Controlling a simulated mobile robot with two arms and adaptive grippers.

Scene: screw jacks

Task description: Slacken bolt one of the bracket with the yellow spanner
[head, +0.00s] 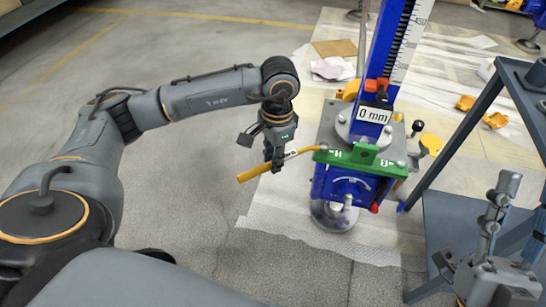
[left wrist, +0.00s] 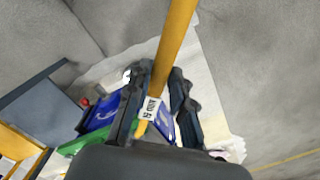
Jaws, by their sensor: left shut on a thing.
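The yellow spanner (head: 250,173) is held in my left gripper (head: 274,160), which is shut on its shaft. Its handle points down-left and its far end reaches the left end of the green bracket (head: 362,158). I cannot tell whether the spanner's jaw is seated on a bolt there. The bracket is on the front of the blue jack (head: 345,186) and carries white markings at both ends. The left wrist view shows the spanner (left wrist: 174,45) with a white label between the gripper fingers (left wrist: 158,105). My right gripper (head: 490,265) is at the lower right, its fingers unclear.
A blue column with a scale and a "0 mm" plate (head: 374,115) rises above the bracket. A dark blue-grey stand (head: 455,215) is close on the right. Yellow parts (head: 466,103) lie on the floor behind. Floor left of the jack is clear.

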